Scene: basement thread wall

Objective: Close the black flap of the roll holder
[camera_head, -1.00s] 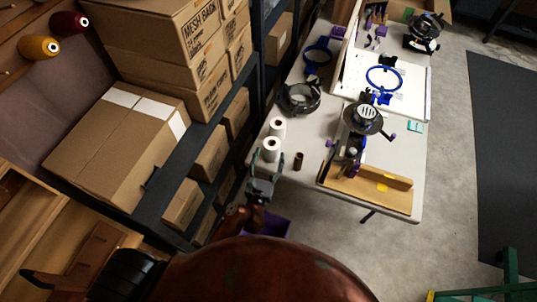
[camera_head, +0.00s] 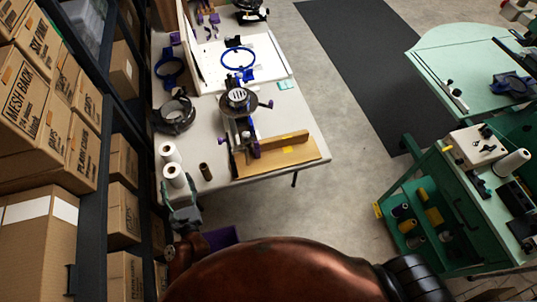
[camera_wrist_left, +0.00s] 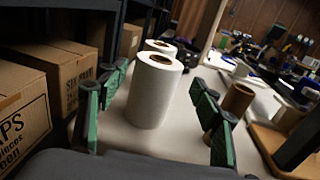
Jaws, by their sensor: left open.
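Two white rolls stand upright at the table's near left corner in the head view, the front one (camera_head: 176,175) and the rear one (camera_head: 170,152). The front white roll (camera_wrist_left: 154,90) fills the middle of the left wrist view and partly hides the rear one. My left gripper (camera_head: 183,198) is just short of the rolls. Its green-padded fingers (camera_wrist_left: 158,108) are apart, with the front roll seen between them and nothing held. I cannot make out a black flap or a roll holder clearly in either view. My right gripper is not in view.
A small brown roll (camera_head: 206,172) stands right of the white rolls. A machine with a wooden base (camera_head: 285,153) is on the white table. Shelves with cardboard boxes (camera_head: 122,160) line the left. A green cart (camera_head: 450,205) stands at right, with open floor between.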

